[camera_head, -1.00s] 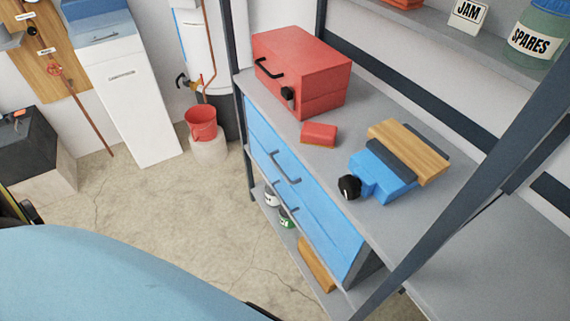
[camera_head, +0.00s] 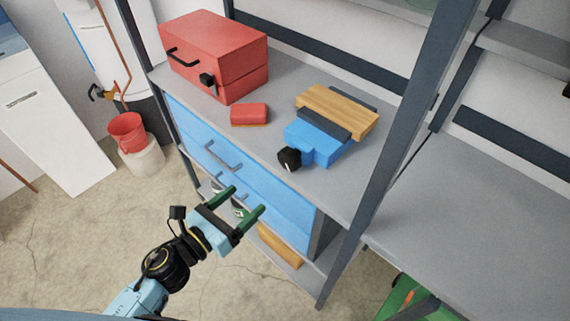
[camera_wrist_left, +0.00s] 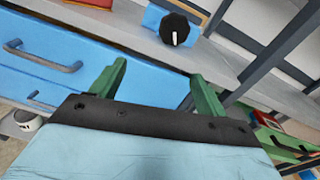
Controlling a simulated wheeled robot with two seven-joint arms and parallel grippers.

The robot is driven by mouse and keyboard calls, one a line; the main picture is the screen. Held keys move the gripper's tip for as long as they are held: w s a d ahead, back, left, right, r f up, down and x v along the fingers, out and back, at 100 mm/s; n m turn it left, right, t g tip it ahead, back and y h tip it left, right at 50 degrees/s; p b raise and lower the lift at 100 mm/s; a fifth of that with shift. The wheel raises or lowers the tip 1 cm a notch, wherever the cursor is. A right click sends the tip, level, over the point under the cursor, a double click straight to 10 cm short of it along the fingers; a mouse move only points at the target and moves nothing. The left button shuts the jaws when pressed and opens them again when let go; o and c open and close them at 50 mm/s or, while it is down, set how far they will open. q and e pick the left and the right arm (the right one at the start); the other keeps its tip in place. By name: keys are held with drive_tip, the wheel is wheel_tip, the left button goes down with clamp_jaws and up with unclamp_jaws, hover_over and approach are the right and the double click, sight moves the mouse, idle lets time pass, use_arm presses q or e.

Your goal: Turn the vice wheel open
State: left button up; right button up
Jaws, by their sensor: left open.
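The blue vice (camera_head: 318,147) sits on the grey bench top, with a wooden board (camera_head: 340,108) held at its dark jaws. Its black wheel (camera_head: 289,159) faces the front edge of the bench and has a white mark. In the left wrist view the wheel (camera_wrist_left: 174,30) shows at the top, its white mark close to upright. My left gripper (camera_head: 249,199) is open and empty, in front of the blue drawers, below and to the left of the wheel and apart from it. Its green fingers (camera_wrist_left: 155,85) also show in the wrist view. My right gripper does not show.
A red toolbox (camera_head: 226,58) and a small red block (camera_head: 249,115) stand on the bench left of the vice. Blue drawers (camera_head: 225,160) with handles lie below. A dark shelf post (camera_head: 385,160) rises right of the vice. A red bucket (camera_head: 127,132) stands at left.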

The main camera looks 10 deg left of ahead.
sight(286, 163)
use_arm(q)
drive_tip(key=w+d, duration=0.3)
drive_tip(key=w+d+r+m+p, duration=0.1)
drive_tip(key=w+d, duration=0.2)
drive_tip(key=w, duration=0.1)
drive_tip(key=w+d+r+m+h, duration=0.1)
drive_tip(key=w+d, duration=0.1)
drive_tip(key=w, duration=0.1)
drive_tip(key=shift+w+d+r+p, duration=0.2)
drive_tip(key=shift+w+d+p, duration=0.1)
drive_tip(key=shift+d, duration=0.1)
